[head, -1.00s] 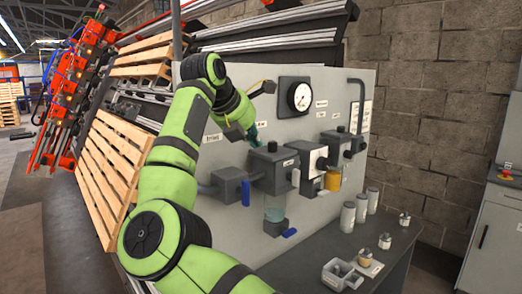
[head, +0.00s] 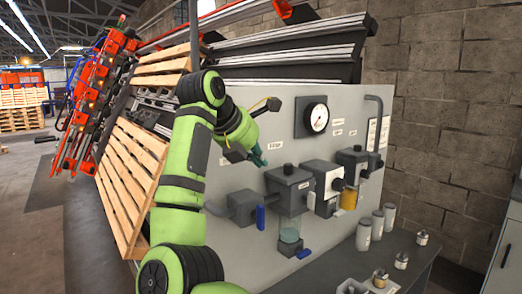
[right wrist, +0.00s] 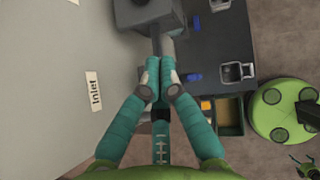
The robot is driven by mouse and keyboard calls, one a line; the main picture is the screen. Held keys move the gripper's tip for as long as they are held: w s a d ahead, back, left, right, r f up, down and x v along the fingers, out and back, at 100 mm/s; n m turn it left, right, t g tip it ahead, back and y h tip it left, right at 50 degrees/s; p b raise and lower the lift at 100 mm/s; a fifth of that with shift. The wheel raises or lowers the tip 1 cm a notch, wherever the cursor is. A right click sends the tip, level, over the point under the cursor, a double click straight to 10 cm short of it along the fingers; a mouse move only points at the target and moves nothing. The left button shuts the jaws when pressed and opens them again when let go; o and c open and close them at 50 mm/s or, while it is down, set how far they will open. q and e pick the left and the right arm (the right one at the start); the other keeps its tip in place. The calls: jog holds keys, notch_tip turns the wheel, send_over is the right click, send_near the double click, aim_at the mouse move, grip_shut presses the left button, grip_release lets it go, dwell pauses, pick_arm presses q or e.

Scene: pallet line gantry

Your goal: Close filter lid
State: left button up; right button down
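A grey block (right wrist: 149,12) and pipe show beyond the tips.
The grey panel (head: 235,110) stands close to my right arm. It bears a gauge (head: 318,117), an inlet block (head: 243,207) with a blue handle (head: 260,217), and a yellow bowl (head: 348,197). Canisters (head: 364,234) and jars stand on the dark bench (head: 325,270). Pallets are at left.

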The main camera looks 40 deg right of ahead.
aim_at(289, 172)
jog(key=d+f+p, duration=0.1)
jog(key=d, duration=0.2)
jog(key=d+f+p, duration=0.2)
jog(key=w+d+f+p, duration=0.1)
jog(key=d+f+p, duration=0.1)
jog(key=d, duration=0.1)
jog(key=shift+w+d, duration=0.1)
jog(key=shift+d, duration=0.2)
jog(key=shift+d+f, duration=0.15)
jog(key=shift+d, duration=0.15)
jog(key=shift+d, duration=0.45)
jog(key=shift+d+b, duration=0.4)
jog(key=shift+d, duration=0.2)
jog(key=shift+a, duration=0.15)
